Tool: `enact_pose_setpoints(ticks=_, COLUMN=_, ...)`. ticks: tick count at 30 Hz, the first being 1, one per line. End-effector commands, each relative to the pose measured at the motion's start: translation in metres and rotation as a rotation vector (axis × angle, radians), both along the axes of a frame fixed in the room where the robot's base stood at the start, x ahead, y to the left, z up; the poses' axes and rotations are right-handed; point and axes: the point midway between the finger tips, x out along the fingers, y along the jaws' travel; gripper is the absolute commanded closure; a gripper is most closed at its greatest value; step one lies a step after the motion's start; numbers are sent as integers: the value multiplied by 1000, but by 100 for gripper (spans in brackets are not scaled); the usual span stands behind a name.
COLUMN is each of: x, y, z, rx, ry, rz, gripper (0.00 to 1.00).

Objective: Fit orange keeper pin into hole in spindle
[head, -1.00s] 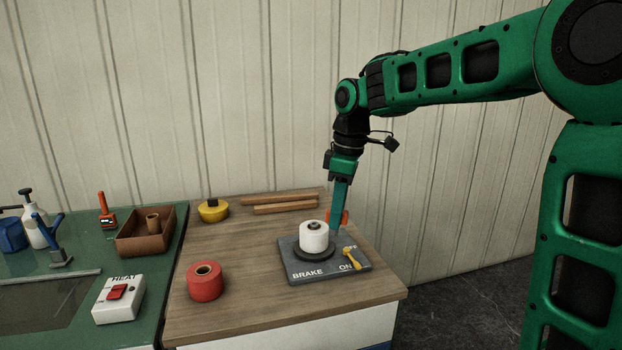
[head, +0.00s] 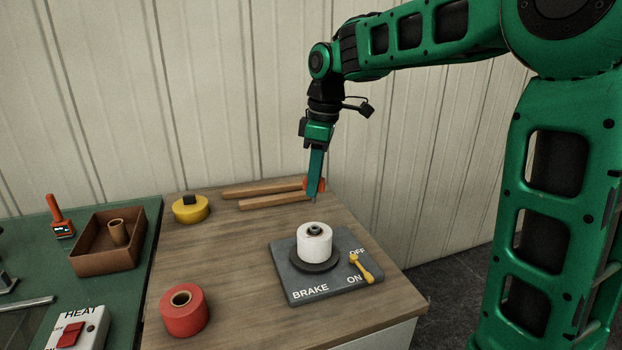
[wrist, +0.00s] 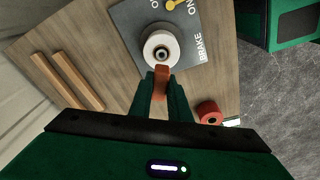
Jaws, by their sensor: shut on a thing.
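The orange keeper pin (wrist: 160,82) is held between the fingertips of my gripper (wrist: 160,95) in the wrist view. In the head view my gripper (head: 314,190) is above the back of the wooden bench, with a bit of the orange pin (head: 308,184) showing at its tip. The spindle (head: 316,229) stands upright through a white roll (head: 314,243) on the grey brake plate (head: 297,284). The spindle top also shows in the wrist view (wrist: 161,54). The pin is behind the spindle and apart from it, higher up. The hole in the spindle cannot be made out.
A yellow brake lever (head: 361,268) sits on the plate's right side. A red roll (head: 184,311) stands at the front left. Two wooden sticks (head: 265,190) and a yellow tape disc (head: 190,208) lie at the back. A brown tray (head: 105,260) is on the green table.

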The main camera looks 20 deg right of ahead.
Motion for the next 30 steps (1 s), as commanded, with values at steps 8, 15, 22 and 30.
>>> enact_pose_setpoints(ticks=8, x=-1, y=-4, z=0, rx=0, ry=0, rz=-4, gripper=100)
enact_pose_setpoints(ticks=15, x=-1, y=-4, z=-15, rx=1, ry=1, rz=-6, gripper=100)
enact_pose_setpoints(ticks=22, x=-1, y=-4, z=-35, rx=1, ry=1, rz=-5, gripper=100)
enact_pose_setpoints(ticks=30, x=-1, y=-4, z=-52, rx=1, ry=1, rz=-4, gripper=100)
